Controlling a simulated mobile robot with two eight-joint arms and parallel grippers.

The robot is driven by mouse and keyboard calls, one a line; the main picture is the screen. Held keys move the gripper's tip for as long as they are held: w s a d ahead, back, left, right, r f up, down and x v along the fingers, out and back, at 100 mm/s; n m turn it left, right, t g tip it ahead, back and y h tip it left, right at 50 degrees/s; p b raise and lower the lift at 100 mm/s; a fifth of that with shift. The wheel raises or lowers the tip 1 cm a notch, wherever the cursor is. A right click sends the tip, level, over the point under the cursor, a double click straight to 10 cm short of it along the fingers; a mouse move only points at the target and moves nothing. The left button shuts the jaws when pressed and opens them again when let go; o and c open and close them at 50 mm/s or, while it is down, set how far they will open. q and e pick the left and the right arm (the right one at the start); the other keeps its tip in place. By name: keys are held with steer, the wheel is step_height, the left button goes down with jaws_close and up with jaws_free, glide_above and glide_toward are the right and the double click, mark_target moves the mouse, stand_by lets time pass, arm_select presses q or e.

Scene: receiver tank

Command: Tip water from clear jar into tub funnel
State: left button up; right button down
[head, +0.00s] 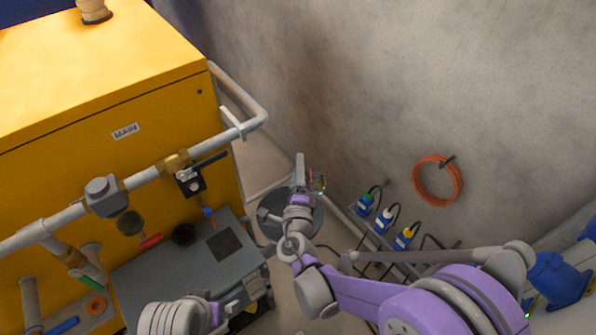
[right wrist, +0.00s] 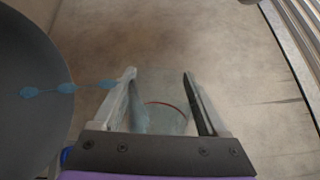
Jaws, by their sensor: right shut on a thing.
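My right gripper (head: 304,172) is over the dark round tub (head: 271,222) on the floor. In the right wrist view its two fingers (right wrist: 159,78) are shut on the clear jar (right wrist: 166,117), which shows a thin reddish rim line. The jar is small and partly hidden in the head view (head: 319,183). A broken line of blue water blobs (right wrist: 67,88) runs from beside the fingers to over a dark round surface (right wrist: 30,60), apparently the tub funnel. How much water the jar holds is unclear. My left gripper (head: 226,311) is low in the head view, its jaws unclear.
A yellow tank (head: 110,110) marked MAIN, with a pale pipe (head: 130,186) and valves, stands left. A grey box (head: 165,270) sits below it. Blue plugs (head: 383,221) and an orange hose coil (head: 437,181) are at the concrete wall on the right.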

steer(key=shift+a+r+n, duration=0.15)
steer(key=shift+a+n, duration=0.05)
steer(key=shift+n, duration=0.6)
steer(key=shift+a+r+n, duration=0.15)
steer(key=shift+a+n, duration=0.05)
steer(key=shift+n, duration=0.5)
steer(key=r+m+p, duration=0.2)
steer(key=m, duration=0.1)
steer(key=r+m+p, duration=0.2)
steer(key=r+m, duration=0.1)
steer(key=shift+a+r, duration=0.2)
steer(key=shift+r, duration=0.1)
steer(key=d+r+m+p, duration=0.3)
steer(key=r+m+p, duration=0.3)
steer(key=m, duration=0.6)
steer(key=shift+d+r+m, duration=0.25)
steer(key=shift+r+m, duration=0.05)
steer(key=shift+r, duration=0.15)
